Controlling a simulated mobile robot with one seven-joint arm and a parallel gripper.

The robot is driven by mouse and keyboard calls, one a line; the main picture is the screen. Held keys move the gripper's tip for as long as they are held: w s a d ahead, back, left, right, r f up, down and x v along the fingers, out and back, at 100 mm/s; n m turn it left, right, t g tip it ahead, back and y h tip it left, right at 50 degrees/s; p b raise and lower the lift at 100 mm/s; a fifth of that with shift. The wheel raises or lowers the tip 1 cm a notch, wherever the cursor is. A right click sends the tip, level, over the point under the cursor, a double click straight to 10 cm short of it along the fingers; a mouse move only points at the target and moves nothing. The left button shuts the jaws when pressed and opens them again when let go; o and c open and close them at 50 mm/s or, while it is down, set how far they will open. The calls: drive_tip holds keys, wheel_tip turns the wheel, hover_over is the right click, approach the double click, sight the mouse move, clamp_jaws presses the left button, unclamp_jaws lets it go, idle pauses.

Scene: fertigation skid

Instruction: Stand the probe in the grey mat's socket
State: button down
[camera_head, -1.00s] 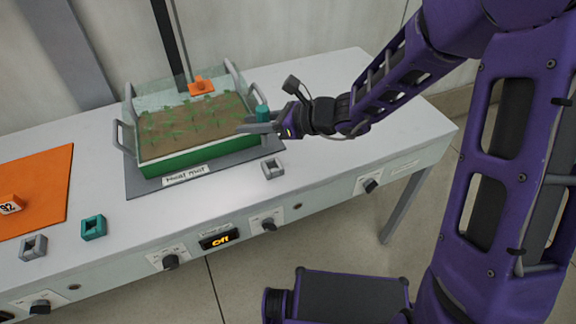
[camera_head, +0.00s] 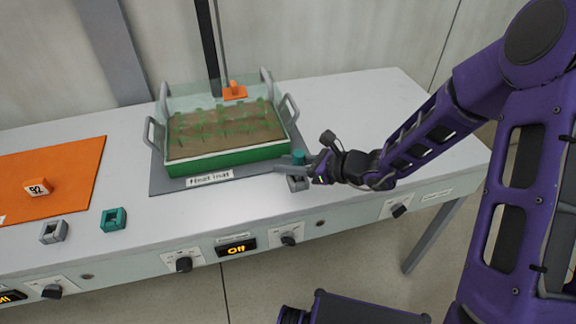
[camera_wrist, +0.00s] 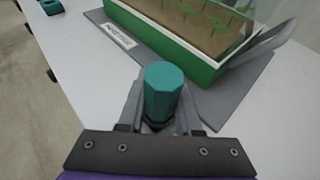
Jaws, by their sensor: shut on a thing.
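My gripper (camera_head: 300,167) is shut on the teal probe (camera_head: 298,156), which stands roughly upright between the fingers. In the wrist view the probe's teal top (camera_wrist: 163,88) fills the space between them, and its lower end is hidden. A small grey socket block (camera_head: 297,184) is directly below the gripper in the head view, by the front right corner of the grey mat (camera_head: 172,183). The gripper partly covers it. I cannot tell whether the probe's tip is above the socket or in it.
A clear-walled green planter tray (camera_head: 225,157) with seedlings and handles stands on the mat. The bench right of the tray is clear.

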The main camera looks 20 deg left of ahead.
drive_tip(key=shift+f, duration=0.1)
drive_tip(key=shift+f, duration=0.15)
drive_tip(key=c, duration=0.6)
unclamp_jaws()
drive_tip(key=shift+r, duration=0.3)
drive_tip(key=p+v, duration=0.2)
drive_tip(key=v, duration=1)
drive_tip(key=shift+f, duration=0.1)
